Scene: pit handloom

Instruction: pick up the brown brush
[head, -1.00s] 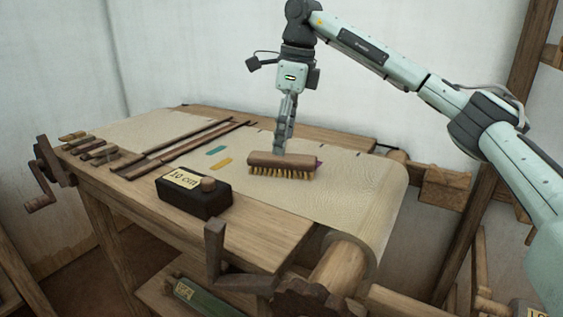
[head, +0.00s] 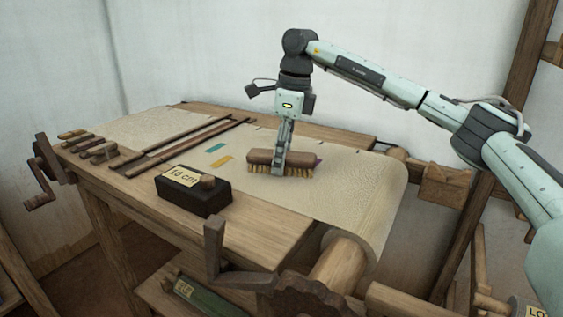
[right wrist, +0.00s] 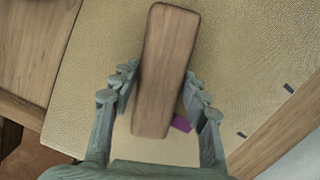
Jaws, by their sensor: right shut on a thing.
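The brown brush (head: 262,157) has a wooden back and pale bristles. It rests bristles down on the cream cloth (head: 345,185) of the loom table. My right gripper (head: 280,168) has come down from above onto the brush, with a finger in front of its near side. In the right wrist view the brush's wooden back (right wrist: 165,70) lies lengthwise between the two fingers of the gripper (right wrist: 158,108). The right gripper is shut on the brush. My left gripper is in neither view.
A black block labelled 10 cm (head: 193,190) stands on the table's front edge. Teal (head: 216,148) and yellow (head: 222,162) strips and a purple piece (right wrist: 181,124) lie on the cloth near the brush. Dark rods (head: 180,148) and small wooden tools (head: 100,150) lie to the left.

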